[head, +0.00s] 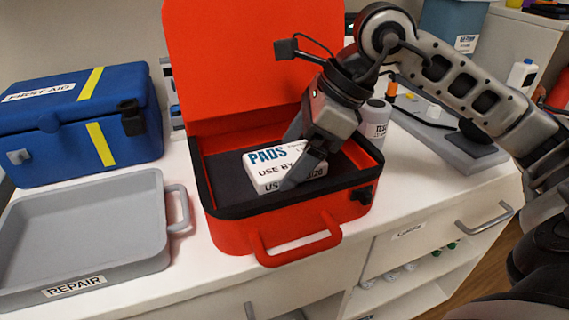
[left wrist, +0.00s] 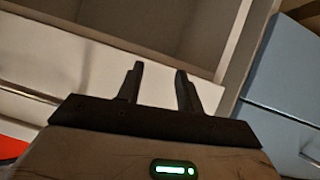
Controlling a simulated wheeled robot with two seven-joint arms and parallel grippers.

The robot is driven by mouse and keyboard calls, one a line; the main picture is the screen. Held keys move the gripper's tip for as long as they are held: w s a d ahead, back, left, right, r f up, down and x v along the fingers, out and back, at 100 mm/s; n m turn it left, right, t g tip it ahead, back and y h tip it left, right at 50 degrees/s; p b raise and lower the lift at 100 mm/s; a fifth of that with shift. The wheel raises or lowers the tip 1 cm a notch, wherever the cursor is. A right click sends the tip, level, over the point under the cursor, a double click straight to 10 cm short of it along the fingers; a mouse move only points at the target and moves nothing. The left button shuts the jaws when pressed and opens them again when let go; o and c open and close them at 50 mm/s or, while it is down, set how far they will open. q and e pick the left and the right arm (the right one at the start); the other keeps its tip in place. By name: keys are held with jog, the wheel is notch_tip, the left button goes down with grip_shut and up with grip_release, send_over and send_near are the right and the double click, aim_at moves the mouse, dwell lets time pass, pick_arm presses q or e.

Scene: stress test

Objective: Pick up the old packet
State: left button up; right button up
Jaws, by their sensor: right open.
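A white packet (head: 268,167) marked "PADS" and "USE BY" lies in the open red case (head: 222,234), on its dark inner floor. Its date line is partly covered by a finger, with "20" showing at the right end. My right gripper (head: 289,162) is open and reaches down into the case at the packet. One finger is in front of the packet and the other is behind it. I cannot tell whether they touch it. My left gripper (left wrist: 158,72) shows only in the left wrist view, open and empty, near pale cabinet fronts.
A grey tray (head: 85,235) labelled "REPAIR" sits empty on the left of the white counter. A blue first-aid box (head: 60,135) stands behind it. A white container (head: 375,122) stands right of the case. The case lid (head: 245,60) stands upright behind.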

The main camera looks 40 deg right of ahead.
jog(key=shift+a+f, duration=0.1)
jog(key=shift+c, duration=0.3)
jog(key=c, duration=0.9)
jog(key=shift+c, duration=0.2)
